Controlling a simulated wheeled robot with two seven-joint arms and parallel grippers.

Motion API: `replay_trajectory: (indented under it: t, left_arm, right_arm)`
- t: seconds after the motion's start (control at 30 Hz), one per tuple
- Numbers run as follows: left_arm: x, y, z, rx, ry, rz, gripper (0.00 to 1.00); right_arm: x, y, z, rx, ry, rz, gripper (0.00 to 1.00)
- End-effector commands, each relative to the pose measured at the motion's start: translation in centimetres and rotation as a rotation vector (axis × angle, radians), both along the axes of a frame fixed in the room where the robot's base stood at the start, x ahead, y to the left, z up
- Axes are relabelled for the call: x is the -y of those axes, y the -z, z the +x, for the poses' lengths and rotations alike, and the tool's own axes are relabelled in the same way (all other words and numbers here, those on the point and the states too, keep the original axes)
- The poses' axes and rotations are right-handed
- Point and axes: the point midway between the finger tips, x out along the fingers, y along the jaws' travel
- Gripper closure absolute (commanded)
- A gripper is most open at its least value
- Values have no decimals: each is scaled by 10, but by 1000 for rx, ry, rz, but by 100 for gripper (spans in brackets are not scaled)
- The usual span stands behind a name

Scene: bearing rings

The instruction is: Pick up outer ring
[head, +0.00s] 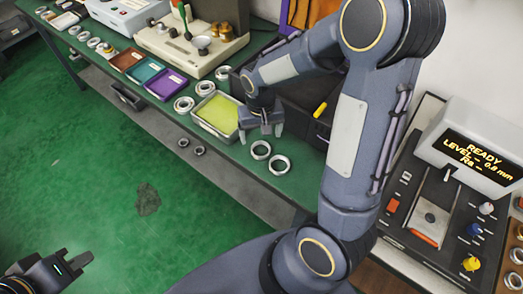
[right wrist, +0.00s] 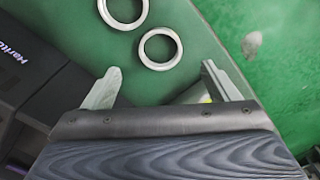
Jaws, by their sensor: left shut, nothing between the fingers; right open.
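Two silvery metal rings lie side by side on the green bench top just in front of my right gripper. One ring (head: 261,150) is nearer the tray and the other ring (head: 280,164) is to its right. In the right wrist view, one ring (right wrist: 161,32) lies ahead of and between the open fingers, and the other ring (right wrist: 104,8) is cut by the top edge. I cannot tell which is the outer ring. My right gripper (head: 262,132) is open and empty, pointing down beside the rings. My left gripper (head: 78,262) is shut and empty at the lower left, away from the bench.
A tray with a yellow-green liner (head: 196,122) stands left of my right gripper. More rings (head: 184,104) lie further left, near coloured trays (head: 166,84). A dark case (head: 300,110) stands behind the gripper. A device with a display (head: 480,150) is at right.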

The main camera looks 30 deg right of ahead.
Motion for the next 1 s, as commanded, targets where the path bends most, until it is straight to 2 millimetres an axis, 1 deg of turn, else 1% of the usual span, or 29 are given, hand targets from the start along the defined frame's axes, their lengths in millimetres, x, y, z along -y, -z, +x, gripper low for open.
replay_trajectory:
  t: [0.03,0.17,0.3,0.4,0.53,0.73,1.0]
  left_arm:
    - [0,0,0,0,0,0,100]
    - [0,-2,0,0,0,0,100]
    - [0,-7,0,0,0,0,100]
    - [0,-6,0,0,0,0,100]
    - [0,-6,0,0,0,0,100]
    - [0,-6,0,0,0,0,100]
    - [0,-6,0,0,0,0,100]
  right_arm:
    - [0,7,-1,-5,0,-1,19]
    - [0,21,-2,-5,-1,1,19]
    - [0,42,-4,-8,-1,2,19]
    - [0,56,-4,-5,-1,1,19]
    - [0,63,-3,-2,-1,3,19]
    - [0,64,-3,0,-1,2,19]
    - [0,63,-3,0,-1,3,54]
